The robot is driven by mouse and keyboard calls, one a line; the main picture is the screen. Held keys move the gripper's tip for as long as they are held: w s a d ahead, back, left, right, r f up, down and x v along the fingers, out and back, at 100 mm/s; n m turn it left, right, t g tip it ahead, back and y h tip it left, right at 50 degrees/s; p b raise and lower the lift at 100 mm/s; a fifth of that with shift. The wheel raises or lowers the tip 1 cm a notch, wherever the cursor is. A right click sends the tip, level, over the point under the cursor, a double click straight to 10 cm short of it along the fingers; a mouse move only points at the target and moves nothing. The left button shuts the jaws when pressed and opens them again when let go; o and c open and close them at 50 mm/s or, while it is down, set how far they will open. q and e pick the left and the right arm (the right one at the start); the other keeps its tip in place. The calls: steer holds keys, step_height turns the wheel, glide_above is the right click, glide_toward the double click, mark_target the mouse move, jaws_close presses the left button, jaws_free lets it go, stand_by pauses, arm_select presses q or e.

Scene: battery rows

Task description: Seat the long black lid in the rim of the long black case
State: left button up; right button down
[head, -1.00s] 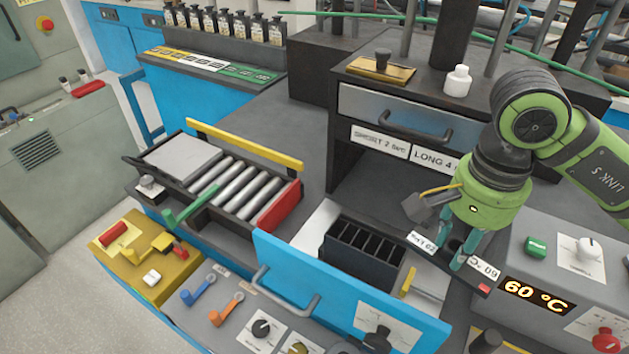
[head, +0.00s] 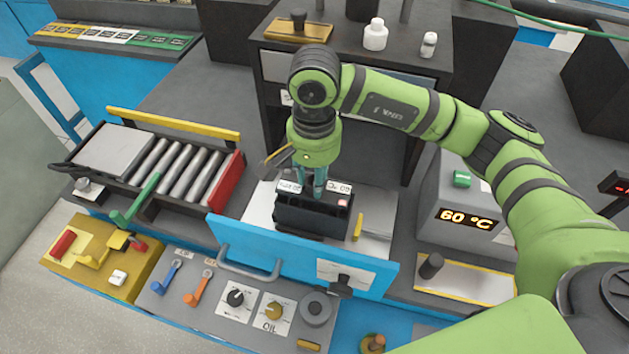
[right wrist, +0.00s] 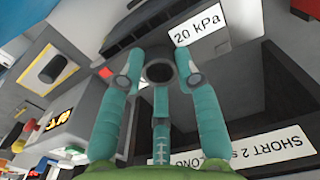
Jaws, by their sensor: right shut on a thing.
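The long black case (head: 310,222) stands behind a blue front panel in the middle of the head view. The long black lid (head: 297,199) is over its top, roughly lined up with it, and hides the inside slots. I cannot tell whether the lid rests in the rim or hangs just above it. My right gripper (head: 318,190) points down and is shut on the lid's round knob. My left gripper is not in view.
The blue panel (head: 300,257) with its grey handle stands in front of the case. A yellow piece (head: 358,227) stands right of it. A roller tray (head: 240,185) is to the left. A "60 °C" box (head: 465,205) is at right, and a dark cabinet stands behind.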

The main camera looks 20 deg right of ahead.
step_height(320, 180, down, 3)
steer(key=shift+s+f+p, duration=0.1)
steer(key=shift+f+p, duration=0.1)
steer(key=shift+p, duration=0.55)
steer(key=shift+f, duration=0.1)
steer(key=shift+f+b, duration=0.2)
steer(key=shift+b, duration=0.15)
steer(key=c, duration=0.9)
jaws_free()
steer(key=shift+r, duration=0.15)
